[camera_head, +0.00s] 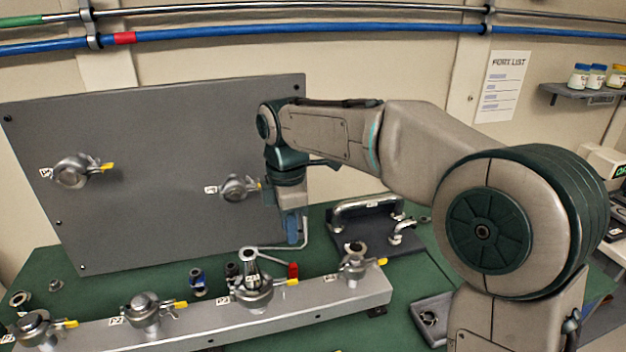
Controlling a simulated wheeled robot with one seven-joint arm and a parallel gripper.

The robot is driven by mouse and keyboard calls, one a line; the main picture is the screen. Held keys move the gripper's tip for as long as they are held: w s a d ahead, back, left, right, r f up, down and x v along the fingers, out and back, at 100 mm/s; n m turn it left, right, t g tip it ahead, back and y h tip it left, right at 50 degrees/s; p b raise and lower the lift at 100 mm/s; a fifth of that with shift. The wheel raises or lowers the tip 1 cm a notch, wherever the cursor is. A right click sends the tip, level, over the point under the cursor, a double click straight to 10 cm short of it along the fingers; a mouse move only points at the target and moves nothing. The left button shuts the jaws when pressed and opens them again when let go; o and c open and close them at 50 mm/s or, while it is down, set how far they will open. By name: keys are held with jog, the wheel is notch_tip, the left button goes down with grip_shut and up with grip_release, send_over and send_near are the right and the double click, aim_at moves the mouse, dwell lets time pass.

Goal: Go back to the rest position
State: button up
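My arm reaches in from the right and bends down at the wrist in front of the upright grey panel (150,130). My gripper (294,240) points down above the green bench, right of the panel's right port (238,188). Its fingers are small and partly hidden, so I cannot tell whether they are open or shut, or whether they hold anything. A grey rail (215,325) with several clamped ports lies in front. One rail port (252,285) has a silver conical fitting (250,262) standing on it.
The panel's left port (72,171) has a yellow lever. A red-ended tool (293,270) and a blue fitting (198,282) stand behind the rail. A dark tray with pipe pieces (372,240) sits right of my gripper. A port list (502,86) and jar shelf (590,95) are on the wall.

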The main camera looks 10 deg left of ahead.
jog(key=s+d+f+m+t, duration=0.1)
jog(key=s+d+f+m, duration=0.1)
jog(key=s+d+m, duration=0.6)
jog(key=s+d+f+m+t, duration=0.2)
jog(key=s+d+m, duration=0.7)
jog(key=d+m, duration=0.5)
jog(key=d+f, duration=0.1)
jog(key=d, duration=0.3)
jog(key=shift+s+d+m+t, duration=0.2)
jog(key=shift+m+t, duration=0.1)
jog(key=shift+m, duration=0.1)
jog(key=shift+a, duration=0.1)
